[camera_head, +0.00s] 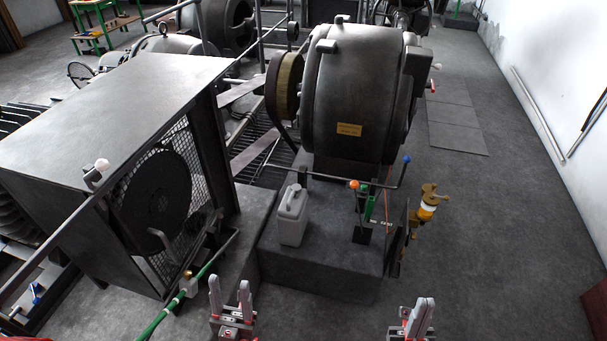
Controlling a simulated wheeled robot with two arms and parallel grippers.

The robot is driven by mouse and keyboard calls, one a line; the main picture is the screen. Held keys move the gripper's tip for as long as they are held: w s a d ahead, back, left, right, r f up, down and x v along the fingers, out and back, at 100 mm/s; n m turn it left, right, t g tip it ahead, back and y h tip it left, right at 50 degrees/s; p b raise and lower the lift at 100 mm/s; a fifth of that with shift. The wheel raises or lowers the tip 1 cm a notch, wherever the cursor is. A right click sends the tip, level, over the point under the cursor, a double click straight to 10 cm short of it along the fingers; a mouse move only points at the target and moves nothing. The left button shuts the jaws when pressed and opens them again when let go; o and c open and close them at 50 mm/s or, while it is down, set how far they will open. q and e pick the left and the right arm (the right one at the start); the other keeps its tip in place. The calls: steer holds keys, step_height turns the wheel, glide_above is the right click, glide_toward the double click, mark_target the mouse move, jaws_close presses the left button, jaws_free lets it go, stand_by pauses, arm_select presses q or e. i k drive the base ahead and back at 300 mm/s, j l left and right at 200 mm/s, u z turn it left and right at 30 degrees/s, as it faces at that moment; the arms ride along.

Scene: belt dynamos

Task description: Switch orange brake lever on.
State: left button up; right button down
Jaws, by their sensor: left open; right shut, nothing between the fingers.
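The orange knob of the brake lever (354,185) stands on a dark rod on the block in front of the large round dynamo (350,95). A blue knob (407,159) tops a longer rod to its right, and a green part is close to the orange lever's base. My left gripper (231,292) is open and empty at the bottom, in front of and left of the lever. My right gripper (418,315) is shut and empty at the bottom, in front of and right of the lever. Neither gripper touches the lever.
A grey canister (293,215) stands on the block left of the lever. A brass and white fitting (428,204) juts out at the block's right. A big metal housing (110,100) and a green pipe (163,316) fill the left. The floor at right (500,240) is clear.

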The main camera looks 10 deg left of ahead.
mark_target(354, 185)
steer(key=i+j+u, duration=0.1)
steer(key=i+u, duration=0.15)
steer(key=i, duration=0.6)
